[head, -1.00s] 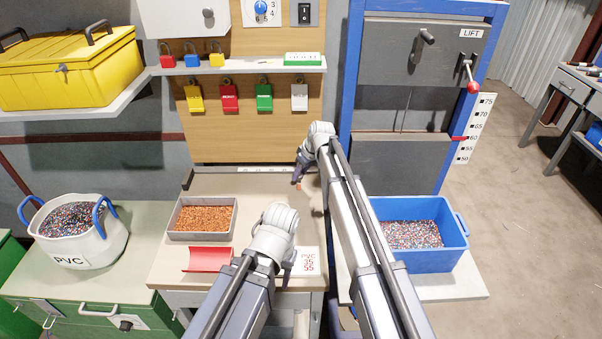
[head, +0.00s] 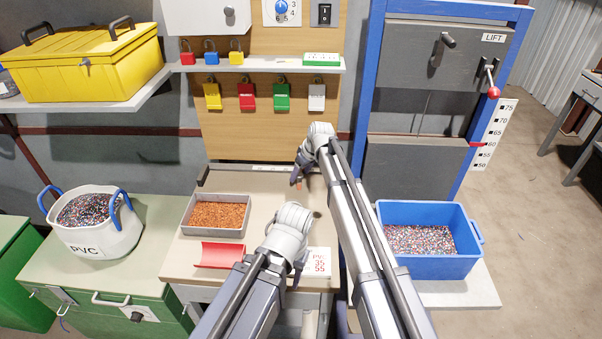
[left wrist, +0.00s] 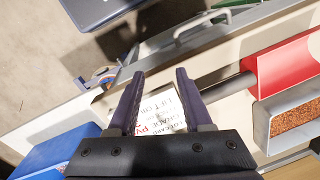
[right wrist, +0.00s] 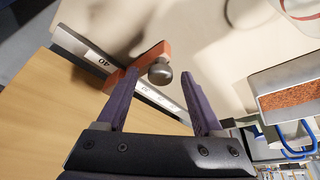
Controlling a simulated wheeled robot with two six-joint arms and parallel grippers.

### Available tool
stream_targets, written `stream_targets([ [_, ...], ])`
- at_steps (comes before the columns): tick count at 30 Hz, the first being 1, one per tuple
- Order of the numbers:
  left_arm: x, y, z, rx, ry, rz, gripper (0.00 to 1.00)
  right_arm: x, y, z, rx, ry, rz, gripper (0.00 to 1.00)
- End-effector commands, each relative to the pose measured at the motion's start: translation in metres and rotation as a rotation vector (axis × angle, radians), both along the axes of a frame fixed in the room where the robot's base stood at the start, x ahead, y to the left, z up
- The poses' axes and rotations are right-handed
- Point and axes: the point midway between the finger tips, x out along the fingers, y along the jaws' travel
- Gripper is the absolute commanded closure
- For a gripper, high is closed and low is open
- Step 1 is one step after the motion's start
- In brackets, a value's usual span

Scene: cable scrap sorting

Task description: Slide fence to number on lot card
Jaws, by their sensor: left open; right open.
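The fence is an orange block (right wrist: 152,53) with a dark round knob (right wrist: 160,74), on a numbered rail (right wrist: 85,52) where 40 is readable. My right gripper (right wrist: 163,76) is open, with its fingertips on either side of the knob, and I cannot tell whether they touch it. In the head view my right gripper (head: 298,180) is at the back of the bench, near the scale strip (head: 270,168). The lot card (head: 319,262) reads PVC, 35, 55 in red. My left gripper (left wrist: 155,75) is open above the card, which shows between its fingers (left wrist: 160,110).
A grey tray of copper granules (head: 217,230) and a red chute (head: 219,255) lie left of the card. A blue bin (head: 430,267) stands right, a PVC bag (head: 95,240) left.

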Motion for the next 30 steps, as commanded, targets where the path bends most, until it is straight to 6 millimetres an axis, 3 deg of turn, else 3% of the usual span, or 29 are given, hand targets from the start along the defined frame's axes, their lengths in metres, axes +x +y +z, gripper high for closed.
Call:
stream_targets([
  [8, 0.0, 0.0, 0.007, 0.0, 0.0, 0.0, 0.5, -0.002, -0.002, 0.007, 0.0, 0.0, 0.0, 0.32],
  [24, 0.0, 0.0, 0.068, 0.0, 0.0, 0.0, 0.5, -0.019, -0.019, 0.068, 0.0, 0.0, -0.001, 0.32],
  [30, 0.0, 0.0, 0.073, 0.0, 0.0, 0.0, 0.5, -0.021, -0.021, 0.073, 0.0, 0.0, 0.0, 0.32],
])
